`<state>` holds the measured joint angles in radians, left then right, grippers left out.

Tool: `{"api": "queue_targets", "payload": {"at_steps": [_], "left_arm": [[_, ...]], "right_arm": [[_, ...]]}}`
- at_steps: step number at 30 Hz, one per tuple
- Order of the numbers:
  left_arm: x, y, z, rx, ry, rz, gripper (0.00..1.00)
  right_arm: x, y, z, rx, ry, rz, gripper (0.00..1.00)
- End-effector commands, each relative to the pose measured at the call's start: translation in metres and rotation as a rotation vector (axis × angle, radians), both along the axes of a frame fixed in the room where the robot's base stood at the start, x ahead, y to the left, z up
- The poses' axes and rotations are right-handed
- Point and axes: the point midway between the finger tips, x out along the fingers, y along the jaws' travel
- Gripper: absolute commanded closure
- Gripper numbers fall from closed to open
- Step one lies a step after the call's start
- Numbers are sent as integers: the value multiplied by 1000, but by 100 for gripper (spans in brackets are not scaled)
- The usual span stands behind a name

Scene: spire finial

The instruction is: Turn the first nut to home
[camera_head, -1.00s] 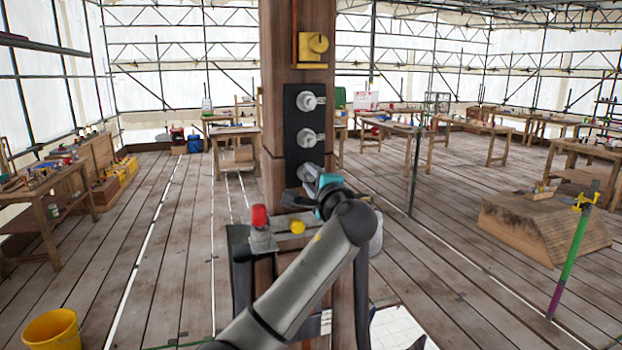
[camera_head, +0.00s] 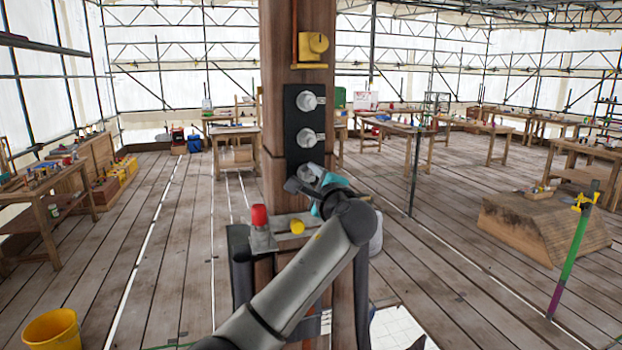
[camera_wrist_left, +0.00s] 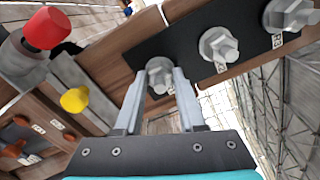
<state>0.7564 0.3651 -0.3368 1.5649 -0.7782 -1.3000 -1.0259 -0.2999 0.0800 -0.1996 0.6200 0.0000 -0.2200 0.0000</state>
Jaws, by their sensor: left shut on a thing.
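A black plate (camera_head: 293,152) on the wooden post carries three grey metal nuts in a vertical row. The top nut (camera_head: 306,100) and the middle nut (camera_head: 307,138) are free. My left gripper (camera_head: 306,180) is at the lowest nut, which it partly hides in the head view. In the left wrist view its two fingers (camera_wrist_left: 164,80) lie on either side of the lowest nut (camera_wrist_left: 158,68) and are shut on it. The other two nuts (camera_wrist_left: 217,44) stand clear of the fingers. My right gripper is not in view.
Below the plate, a red-capped part (camera_head: 260,216) and a yellow knob (camera_head: 297,227) sit close to my left arm. A yellow fitting (camera_head: 311,46) is higher on the post (camera_head: 272,120). A yellow bucket (camera_head: 52,330) stands on the floor at left.

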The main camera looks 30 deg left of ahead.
Motion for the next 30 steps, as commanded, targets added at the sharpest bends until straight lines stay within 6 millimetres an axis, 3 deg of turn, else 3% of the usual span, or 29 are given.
{"api": "queue_targets", "payload": {"at_steps": [2, 3, 10, 20, 30], "left_arm": [[0, 0, -1, 0, 3, 0, 100], [0, 0, -1, 0, 3, 0, 56], [0, 0, -1, -1, 1, -1, 31], [-2, -3, -1, 0, -1, -1, 31], [-33, -40, -3, -2, -2, -4, 31]], "right_arm": [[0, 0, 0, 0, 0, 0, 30], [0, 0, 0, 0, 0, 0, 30], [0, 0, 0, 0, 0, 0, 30], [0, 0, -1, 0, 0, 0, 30], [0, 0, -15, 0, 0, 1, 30]]}}
